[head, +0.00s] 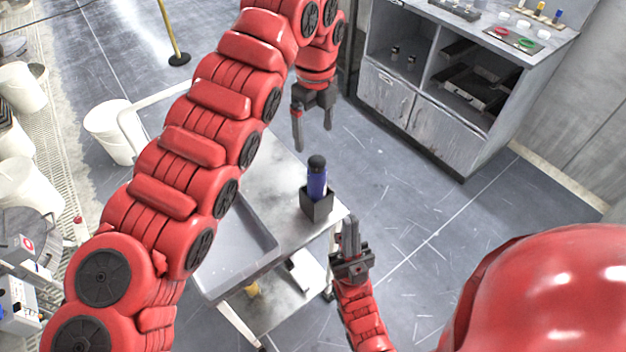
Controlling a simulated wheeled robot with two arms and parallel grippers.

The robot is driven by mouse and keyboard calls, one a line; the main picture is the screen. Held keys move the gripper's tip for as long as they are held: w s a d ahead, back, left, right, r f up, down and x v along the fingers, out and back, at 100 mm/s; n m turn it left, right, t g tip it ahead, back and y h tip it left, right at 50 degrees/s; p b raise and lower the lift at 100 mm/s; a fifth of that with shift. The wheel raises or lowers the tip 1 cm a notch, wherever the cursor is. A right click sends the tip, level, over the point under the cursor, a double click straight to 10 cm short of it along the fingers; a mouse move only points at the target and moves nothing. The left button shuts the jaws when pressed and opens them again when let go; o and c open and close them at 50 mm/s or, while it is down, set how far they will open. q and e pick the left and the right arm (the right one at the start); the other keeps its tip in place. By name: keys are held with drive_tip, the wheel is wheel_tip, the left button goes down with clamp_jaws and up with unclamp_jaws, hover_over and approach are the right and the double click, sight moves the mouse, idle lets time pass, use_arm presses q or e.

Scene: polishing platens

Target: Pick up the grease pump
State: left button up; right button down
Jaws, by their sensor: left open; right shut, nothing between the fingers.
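A blue bottle with a black top, which looks like the grease pump (317,180), stands upright in a small black square holder (316,206) near the right corner of a grey cart. My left gripper (313,138) is open and empty, pointing down above and behind the bottle in the picture, apart from it. My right gripper (350,220) is shut and empty. It points up in the picture, just right of and below the holder, by the cart's corner.
The metal cart (285,175) has a grey tray (245,262) on its left and a lower shelf. A cabinet (440,120) with open compartments stands at the upper right. White buckets (110,130) stand at left. Floor between cart and cabinet is clear.

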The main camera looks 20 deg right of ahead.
sight(315, 158)
use_arm(q)
wheel_tip(315, 158, down, 11)
drive_tip(key=p, duration=0.3)
drive_tip(key=shift+d+f+p, duration=0.15)
drive_tip(key=shift+f+p, duration=0.25)
drive_tip(key=shift+p, duration=0.25)
drive_tip(key=f+p, duration=0.1)
drive_tip(key=f, duration=0.2)
drive_tip(key=f+p, duration=0.1)
drive_tip(key=shift+s+d+f+p, duration=0.15)
drive_tip(key=shift+s+f+p, duration=0.1)
drive_tip(key=shift+p, duration=0.05)
drive_tip(key=shift+w+f, duration=0.1)
drive_tip(key=shift+f, duration=0.05)
clamp_jaws()
